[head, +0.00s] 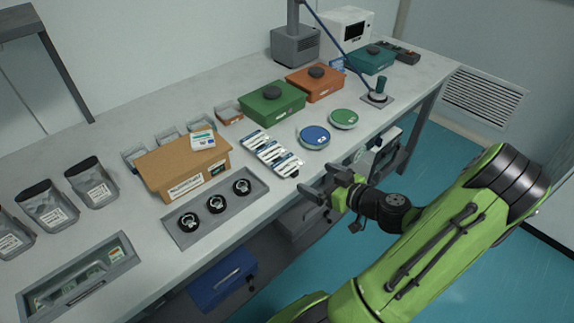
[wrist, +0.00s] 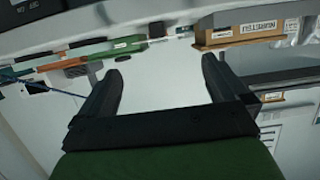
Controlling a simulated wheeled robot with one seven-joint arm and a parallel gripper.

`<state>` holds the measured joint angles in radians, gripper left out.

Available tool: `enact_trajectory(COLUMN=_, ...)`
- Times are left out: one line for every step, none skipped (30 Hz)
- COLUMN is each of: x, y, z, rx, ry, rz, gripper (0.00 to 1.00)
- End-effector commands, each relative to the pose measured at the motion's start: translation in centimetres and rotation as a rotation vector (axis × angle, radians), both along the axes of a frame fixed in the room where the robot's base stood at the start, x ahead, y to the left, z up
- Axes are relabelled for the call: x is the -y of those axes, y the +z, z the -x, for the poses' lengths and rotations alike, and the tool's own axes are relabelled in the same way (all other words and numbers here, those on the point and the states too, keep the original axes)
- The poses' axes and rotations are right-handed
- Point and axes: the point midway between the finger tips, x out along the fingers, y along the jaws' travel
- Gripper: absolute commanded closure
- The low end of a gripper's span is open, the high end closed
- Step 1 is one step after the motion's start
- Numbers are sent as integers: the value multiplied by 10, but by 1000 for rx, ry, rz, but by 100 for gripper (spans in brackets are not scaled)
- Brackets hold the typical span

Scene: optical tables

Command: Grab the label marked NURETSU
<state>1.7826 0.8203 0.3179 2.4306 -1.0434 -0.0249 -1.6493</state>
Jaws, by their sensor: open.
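A brown cardboard box (head: 163,172) stands on the table, left of centre in the head view. A long white label (head: 185,188) is on its front face; its print is too small to read there. In the wrist view the box (wrist: 207,38) is at the upper right, and the long label (wrist: 262,27) carries dark lettering that seems to match NURETSU, though blurred. My gripper (head: 324,186) is open and empty, just off the table's front edge, right of the box. Its two spread fingers also show in the wrist view (wrist: 162,72), with nothing between them.
A grey tray (head: 172,219) with three black round items lies in front of the box. Several white-and-blue packs (head: 272,155) lie between the box and my gripper. Blue (head: 314,137) and green (head: 344,118) discs and a green case (head: 271,105) are behind.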

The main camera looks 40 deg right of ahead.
Motion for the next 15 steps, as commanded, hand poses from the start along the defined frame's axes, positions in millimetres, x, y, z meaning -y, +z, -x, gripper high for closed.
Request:
enact_trajectory(x=-2, y=-4, z=-13, rx=2, ry=6, rz=0, gripper=0)
enact_trajectory(x=-2, y=-7, z=-20, rx=1, ry=7, rz=-1, gripper=0)
enact_trajectory(x=-2, y=-10, z=-30, rx=0, ry=6, rz=-1, gripper=0)
enact_trajectory(x=-2, y=-12, z=-36, rx=1, ry=5, rz=0, gripper=0)
enact_trajectory(x=-3, y=-13, z=-42, rx=0, ry=6, rz=-1, gripper=0)
enact_trajectory(x=-2, y=-16, z=-49, rx=-1, ry=4, rz=0, gripper=0)
enact_trajectory(x=-2, y=-17, z=-52, rx=-1, ry=4, rz=0, gripper=0)
enact_trajectory(x=-2, y=-18, z=-55, rx=-1, ry=3, rz=-1, gripper=0)
enact_trajectory(x=-2, y=-19, z=-59, rx=-1, ry=2, rz=-1, gripper=0)
enact_trajectory(x=-3, y=-19, z=-62, rx=-1, ry=3, rz=-1, gripper=0)
enact_trajectory(x=-3, y=-21, z=-66, rx=-1, ry=4, rz=0, gripper=0)
enact_trajectory(x=-3, y=-23, z=-73, rx=-1, ry=4, rz=0, gripper=0)
enact_trajectory(x=-3, y=-24, z=-79, rx=0, ry=5, rz=-1, gripper=0)
enact_trajectory(x=-3, y=-26, z=-85, rx=-1, ry=4, rz=0, gripper=0)
enact_trajectory(x=-4, y=-28, z=-92, rx=0, ry=5, rz=-1, gripper=0)
